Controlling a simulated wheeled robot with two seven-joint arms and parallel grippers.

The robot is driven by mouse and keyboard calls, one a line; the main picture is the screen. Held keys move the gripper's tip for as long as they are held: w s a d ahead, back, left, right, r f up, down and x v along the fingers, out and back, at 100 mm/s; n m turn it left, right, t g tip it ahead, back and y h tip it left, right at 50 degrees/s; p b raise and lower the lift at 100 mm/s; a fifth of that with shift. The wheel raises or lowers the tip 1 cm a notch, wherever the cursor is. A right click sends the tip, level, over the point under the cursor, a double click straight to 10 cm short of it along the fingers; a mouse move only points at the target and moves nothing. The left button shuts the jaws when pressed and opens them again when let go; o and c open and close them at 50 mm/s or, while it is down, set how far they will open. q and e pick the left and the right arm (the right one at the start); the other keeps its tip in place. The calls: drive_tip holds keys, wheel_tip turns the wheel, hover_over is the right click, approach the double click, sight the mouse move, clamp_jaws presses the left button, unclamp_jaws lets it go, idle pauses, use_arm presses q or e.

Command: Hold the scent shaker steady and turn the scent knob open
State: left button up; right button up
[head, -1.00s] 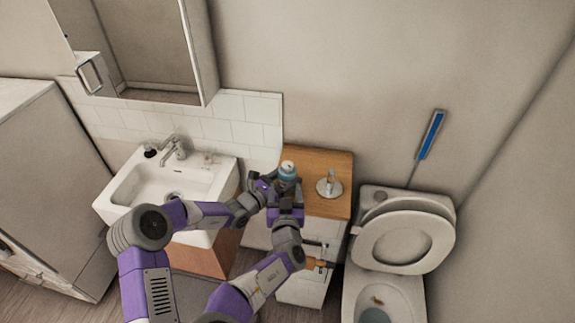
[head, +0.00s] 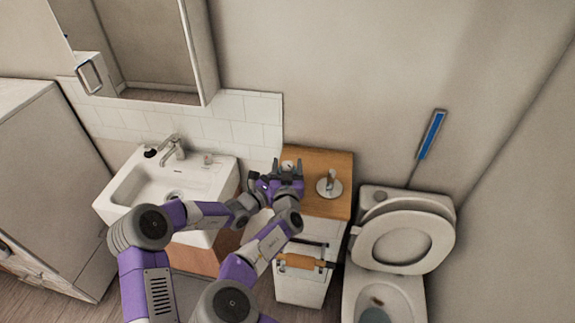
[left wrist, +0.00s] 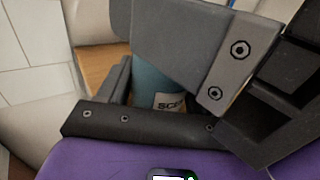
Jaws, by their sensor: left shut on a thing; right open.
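The scent shaker is a teal bottle with a white label, seen between the fingers in the left wrist view (left wrist: 150,82). My left gripper (left wrist: 150,105) is shut on its body. In the head view my left gripper (head: 262,186) comes in from the left at the wooden counter's left part. My right gripper (head: 287,169) is open, its two fingers pointing up toward the wall. The shaker's pale top (head: 288,164) shows between those fingers; the teal body is hidden behind the right gripper. I cannot tell whether the fingers touch the knob.
The wooden countertop (head: 325,203) carries a metal dispenser on a round base (head: 329,185), close to the right of my grippers. A white sink (head: 205,178) with a tap is to the left. A toilet with its lid raised (head: 402,240) stands to the right.

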drive_tip(key=shift+w, duration=0.3)
drive_tip(key=shift+c, duration=0.4)
drive_tip(key=c, duration=0.9)
